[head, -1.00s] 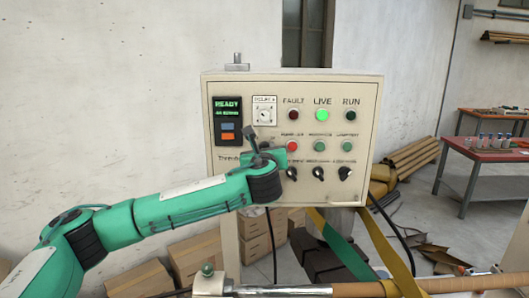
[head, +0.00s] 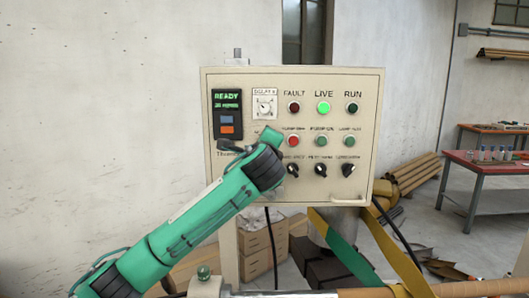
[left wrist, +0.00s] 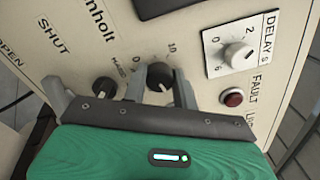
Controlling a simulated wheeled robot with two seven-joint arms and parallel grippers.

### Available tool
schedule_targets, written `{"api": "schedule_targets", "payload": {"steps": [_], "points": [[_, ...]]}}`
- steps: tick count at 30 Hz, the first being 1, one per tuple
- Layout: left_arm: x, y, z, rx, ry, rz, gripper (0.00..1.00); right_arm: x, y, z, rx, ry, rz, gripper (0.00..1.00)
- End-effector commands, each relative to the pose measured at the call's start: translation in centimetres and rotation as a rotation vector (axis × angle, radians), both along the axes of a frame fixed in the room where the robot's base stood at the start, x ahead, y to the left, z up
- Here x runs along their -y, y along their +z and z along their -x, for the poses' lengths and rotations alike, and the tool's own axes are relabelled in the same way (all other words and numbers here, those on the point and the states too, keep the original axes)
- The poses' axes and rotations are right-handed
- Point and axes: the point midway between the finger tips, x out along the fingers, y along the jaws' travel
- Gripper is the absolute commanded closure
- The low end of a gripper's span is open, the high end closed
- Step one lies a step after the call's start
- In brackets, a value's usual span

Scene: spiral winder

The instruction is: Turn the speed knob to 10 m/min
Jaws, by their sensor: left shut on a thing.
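The speed knob (left wrist: 158,74) is a dark round knob on the panel, with 0 and 10 printed near it in the left wrist view. My left gripper (left wrist: 162,90) is shut on it, one finger on each side. In the head view my left wrist covers this knob, and the fingertips are hidden. The small display (head: 227,101) at the panel's upper left shows READY in green, with a second line that looks like 20 but is blurred. The exact pointer setting is hard to read. My right gripper is not in view.
The beige control panel (head: 300,184) also carries a DELAY dial (head: 265,106), a lit green LIVE lamp (head: 324,107), coloured buttons and a row of black selectors (head: 320,170). Another dark knob (left wrist: 104,88) is close beside my left finger. Cardboard boxes (head: 255,245) stand below.

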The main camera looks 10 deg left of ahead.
Motion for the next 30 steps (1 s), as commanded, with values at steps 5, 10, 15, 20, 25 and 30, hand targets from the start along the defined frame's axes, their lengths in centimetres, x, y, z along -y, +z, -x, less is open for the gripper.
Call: {"api": "schedule_targets", "payload": {"steps": [5, 10, 15, 20, 25, 30], "points": [[0.0, -0.4, 0.0, 0.033, 0.0, 0.169, 0.94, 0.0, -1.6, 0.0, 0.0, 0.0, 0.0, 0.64], [0.0, -0.5, 0.0, 0.064, 0.0, 0.327, 0.94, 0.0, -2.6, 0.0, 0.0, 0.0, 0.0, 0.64], [0.0, -0.5, 0.0, 0.096, 0.0, 0.485, 0.94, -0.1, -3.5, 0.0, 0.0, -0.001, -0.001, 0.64], [0.0, -0.4, 0.0, 0.128, 0.001, 0.633, 0.94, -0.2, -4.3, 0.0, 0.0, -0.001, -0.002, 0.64], [0.0, -0.5, 0.0, 0.157, 0.001, 0.792, 0.94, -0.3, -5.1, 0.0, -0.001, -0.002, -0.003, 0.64], [0.0, -0.5, 0.0, 0.189, 0.002, 0.949, 0.94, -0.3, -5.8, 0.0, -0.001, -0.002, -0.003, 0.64]]}}
